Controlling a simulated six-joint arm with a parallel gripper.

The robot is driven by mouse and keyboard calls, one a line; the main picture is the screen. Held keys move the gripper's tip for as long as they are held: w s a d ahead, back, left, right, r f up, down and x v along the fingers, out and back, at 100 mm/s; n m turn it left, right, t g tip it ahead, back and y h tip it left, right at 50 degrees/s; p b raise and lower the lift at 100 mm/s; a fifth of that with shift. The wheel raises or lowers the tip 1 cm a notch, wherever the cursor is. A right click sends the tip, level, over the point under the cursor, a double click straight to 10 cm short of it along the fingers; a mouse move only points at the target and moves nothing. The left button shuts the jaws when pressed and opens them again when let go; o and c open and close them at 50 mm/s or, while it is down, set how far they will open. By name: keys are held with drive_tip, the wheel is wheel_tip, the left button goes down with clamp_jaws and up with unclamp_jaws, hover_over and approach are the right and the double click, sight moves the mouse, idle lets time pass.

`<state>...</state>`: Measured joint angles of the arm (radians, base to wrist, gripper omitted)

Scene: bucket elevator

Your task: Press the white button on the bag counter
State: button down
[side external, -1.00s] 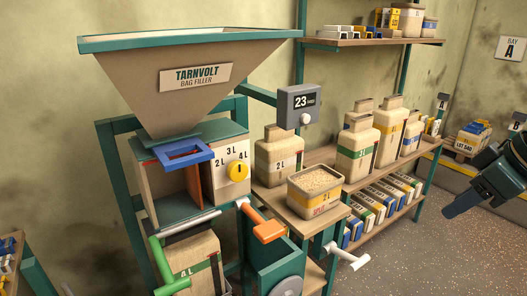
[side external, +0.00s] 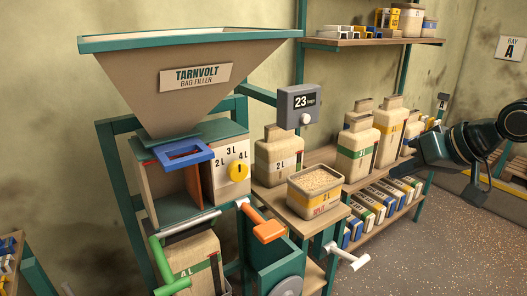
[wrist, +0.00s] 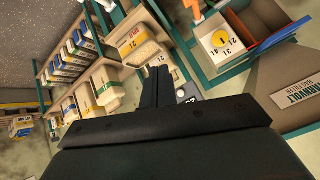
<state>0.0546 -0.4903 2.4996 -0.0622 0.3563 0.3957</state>
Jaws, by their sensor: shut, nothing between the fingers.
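The bag counter (side external: 299,98) is a dark grey box reading 23 bags, mounted on the teal frame right of the hopper. Its round white button (side external: 306,118) is at the lower right of its face. In the wrist view the counter is mostly hidden behind my fingers, and a pale round spot, apparently the button (wrist: 181,94), shows just right of them. My gripper (side external: 417,145) is at the right of the side view, pointing left, well apart from the counter in the picture. Its fingers (wrist: 158,72) are shut together and empty.
Several filled bags (side external: 358,148) stand on the wooden shelf between the counter and my gripper. An open bag of grain (side external: 316,190) and an orange handle (side external: 262,224) are below the counter. An upper shelf (side external: 372,42) carries small boxes.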

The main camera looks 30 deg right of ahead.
sight(307, 119)
drive_tip(key=w+d+m+t, duration=0.2)
drive_tip(key=w+m+t, duration=0.2)
drive_tip(key=w+m, duration=0.3)
drive_tip(key=w+d+m+t+h, duration=0.1)
drive_tip(key=w+d+m+t, duration=0.2)
drive_tip(key=w+m, duration=0.4)
drive_tip(key=shift+w+f+t+h, duration=0.3)
drive_tip(key=shift+w+t, duration=0.3)
drive_tip(key=shift+w, duration=0.7)
drive_tip(key=shift+w, duration=0.15)
drive_tip(key=w, duration=0.8)
drive_tip(key=w+d+f, duration=0.1)
drive_tip(key=w, duration=0.4)
drive_tip(key=shift+w, duration=0.1)
drive_tip(key=shift+w+d, duration=0.1)
drive_tip(key=shift+w, duration=0.1)
